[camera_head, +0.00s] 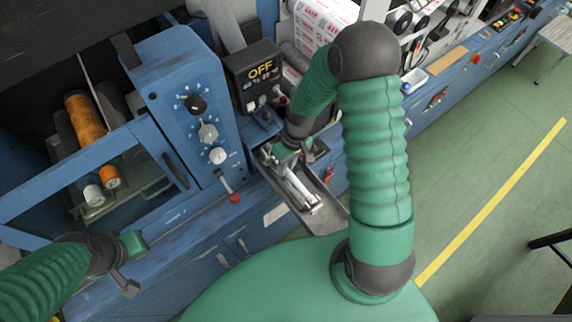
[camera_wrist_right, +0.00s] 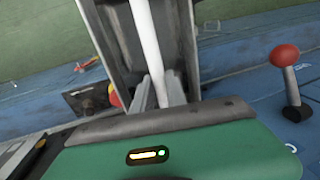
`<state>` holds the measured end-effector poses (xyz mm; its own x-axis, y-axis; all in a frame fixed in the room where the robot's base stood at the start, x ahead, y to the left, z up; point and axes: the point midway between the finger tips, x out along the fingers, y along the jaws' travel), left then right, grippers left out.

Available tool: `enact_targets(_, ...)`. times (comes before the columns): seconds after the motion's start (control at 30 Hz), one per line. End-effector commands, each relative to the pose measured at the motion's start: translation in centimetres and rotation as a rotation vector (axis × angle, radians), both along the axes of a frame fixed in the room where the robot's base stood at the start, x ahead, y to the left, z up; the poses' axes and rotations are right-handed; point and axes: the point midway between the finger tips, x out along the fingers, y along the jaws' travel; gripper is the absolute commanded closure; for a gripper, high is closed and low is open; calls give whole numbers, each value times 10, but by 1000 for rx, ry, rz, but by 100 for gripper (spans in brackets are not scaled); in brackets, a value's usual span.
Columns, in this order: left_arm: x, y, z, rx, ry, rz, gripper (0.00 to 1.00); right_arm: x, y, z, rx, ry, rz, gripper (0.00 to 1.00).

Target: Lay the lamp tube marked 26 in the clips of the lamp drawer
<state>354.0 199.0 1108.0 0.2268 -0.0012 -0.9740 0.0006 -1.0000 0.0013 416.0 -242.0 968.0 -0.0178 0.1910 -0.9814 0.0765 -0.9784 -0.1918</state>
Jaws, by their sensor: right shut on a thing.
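The lamp drawer (camera_head: 330,208) is a narrow grey tray that juts out from the blue machine in the head view. My right gripper (camera_head: 293,160) is over the drawer's machine-side end. In the right wrist view, the right gripper (camera_wrist_right: 162,92) is shut on a white lamp tube (camera_wrist_right: 146,40), which runs lengthwise between the drawer's grey walls (camera_wrist_right: 103,40). The tube's number does not show. I cannot tell whether the tube touches the clips. My left gripper (camera_head: 126,280) is at the lower left, in front of the machine; its finger gap is unclear.
A black box lit "OFF" (camera_head: 256,72) stands above the drawer. A blue panel with several knobs (camera_head: 195,105) is left of it. A red-knobbed lever (camera_head: 234,197) stands beside the drawer and shows in the wrist view (camera_wrist_right: 285,57).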

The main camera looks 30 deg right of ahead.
Motion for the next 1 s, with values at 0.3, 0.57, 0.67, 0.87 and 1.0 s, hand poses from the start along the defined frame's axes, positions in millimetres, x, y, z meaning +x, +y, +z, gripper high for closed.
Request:
enact_targets(0.3, 0, 0, 0, 0, 0, -1, 100, 0, -1, 0, -3, 0, 0, 76)
enact_targets(0.57, 0, 0, 0, 0, 0, 0, 100, 0, -1, 0, -2, 0, 0, 57)
enact_targets(0.67, 0, 0, 0, 0, 0, 0, 100, 0, -1, 0, -2, 0, 0, 57)
enact_targets(0.87, 0, 0, -1, 0, 0, -1, 100, 2, -4, 11, -4, -4, -1, 57)
enact_targets(1.0, 0, 0, -6, 0, 0, -1, 100, 3, -10, 42, -5, -8, -1, 57)
